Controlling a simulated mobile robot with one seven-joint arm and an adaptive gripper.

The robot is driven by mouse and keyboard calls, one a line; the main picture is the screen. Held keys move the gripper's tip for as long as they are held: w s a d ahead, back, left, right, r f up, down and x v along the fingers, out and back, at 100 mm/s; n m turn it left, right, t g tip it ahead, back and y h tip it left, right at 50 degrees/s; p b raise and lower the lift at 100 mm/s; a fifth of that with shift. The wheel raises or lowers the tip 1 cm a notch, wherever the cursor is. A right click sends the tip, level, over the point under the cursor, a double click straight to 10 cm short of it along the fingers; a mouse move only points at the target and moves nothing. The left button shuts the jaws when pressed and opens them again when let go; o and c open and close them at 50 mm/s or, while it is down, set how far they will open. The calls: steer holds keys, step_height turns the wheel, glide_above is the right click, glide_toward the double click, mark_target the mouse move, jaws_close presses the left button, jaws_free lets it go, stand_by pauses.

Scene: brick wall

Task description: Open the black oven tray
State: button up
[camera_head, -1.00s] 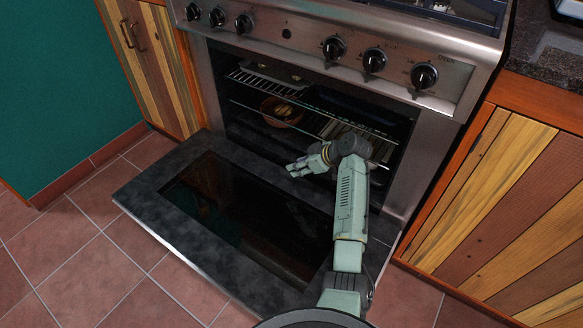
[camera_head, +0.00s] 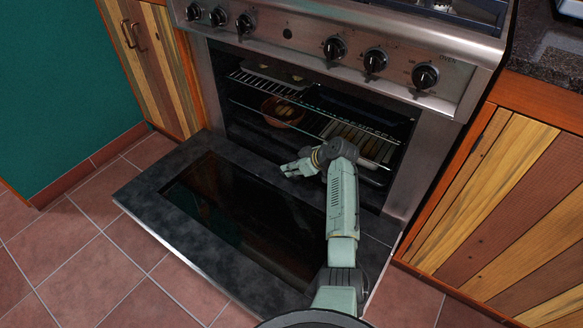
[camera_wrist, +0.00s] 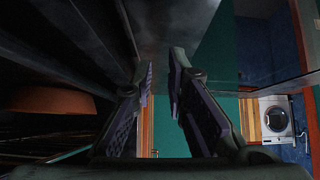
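The oven (camera_head: 430,150) stands with its dark door (camera_head: 150,185) folded down flat in front of it. A black tray (camera_head: 355,108) lies inside on the right, on the upper rack. My gripper (camera_head: 287,169) is low, just in front of the oven opening and over the inner edge of the door, to the left of and below the tray. In the wrist view my gripper (camera_wrist: 160,78) has its two fingers apart with nothing between them. Whether a finger touches the oven or a rack cannot be told.
A brown bowl (camera_head: 281,110) with pale food sits on a rack inside; it also shows in the wrist view (camera_wrist: 48,100). Wooden cabinets flank the oven on the left (camera_head: 158,60) and right (camera_head: 510,200). The tiled floor (camera_head: 80,250) in front is clear.

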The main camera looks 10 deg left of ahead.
jaws_close()
stand_by(0.3)
steer(key=shift+c, duration=1)
jaws_free()
steer(key=o, duration=0.8)
steer(key=shift+c, duration=0.2)
steer(key=v, duration=1.2)
